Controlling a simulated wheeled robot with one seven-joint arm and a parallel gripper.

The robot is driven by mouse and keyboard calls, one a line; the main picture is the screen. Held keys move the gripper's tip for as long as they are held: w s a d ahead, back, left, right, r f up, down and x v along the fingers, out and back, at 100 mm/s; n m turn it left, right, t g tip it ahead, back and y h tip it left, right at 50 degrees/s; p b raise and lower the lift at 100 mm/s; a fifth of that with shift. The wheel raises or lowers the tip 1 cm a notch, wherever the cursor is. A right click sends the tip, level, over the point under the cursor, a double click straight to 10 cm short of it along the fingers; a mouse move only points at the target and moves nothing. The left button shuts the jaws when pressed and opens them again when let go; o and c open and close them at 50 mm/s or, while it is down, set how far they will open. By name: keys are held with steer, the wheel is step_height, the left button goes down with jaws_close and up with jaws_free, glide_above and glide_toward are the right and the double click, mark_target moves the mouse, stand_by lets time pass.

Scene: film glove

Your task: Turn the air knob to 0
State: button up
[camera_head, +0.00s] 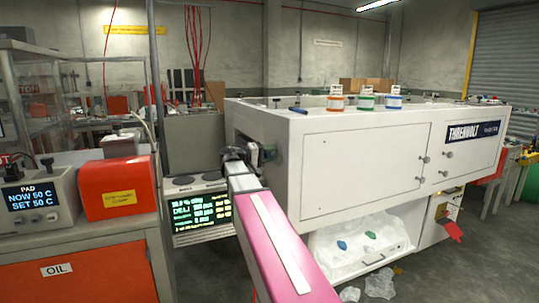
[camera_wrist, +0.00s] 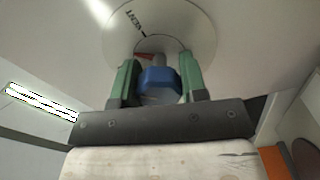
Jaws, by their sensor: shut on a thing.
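A blue knob (camera_wrist: 158,82) sits on a pale round dial plate (camera_wrist: 190,22) in the wrist view. A small red pointer shows at the knob's upper left, near a dark tick and a printed word that I cannot read surely. My gripper (camera_wrist: 158,62) has its two green fingers on either side of the knob and is shut on it. In the head view my gripper (camera_head: 262,153) is at the left end of the white machine (camera_head: 350,165); my arm hides the knob there. I cannot tell the knob's setting.
A black screen with green text (camera_head: 202,212) stands left of my arm. An orange-red box (camera_head: 118,187) and a PAD display unit (camera_head: 35,200) are farther left. Several labelled spools (camera_head: 366,101) stand on the machine. Clear bags (camera_head: 380,283) lie below it.

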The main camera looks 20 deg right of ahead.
steer(key=n, duration=0.4)
steer(key=shift+f, duration=0.1)
steer(key=shift+n, duration=2.1)
steer(key=o, duration=0.9)
steer(key=shift+a, duration=0.15)
steer(key=a, duration=1)
steer(key=shift+s+a, duration=0.2)
steer(key=shift+a, duration=0.1)
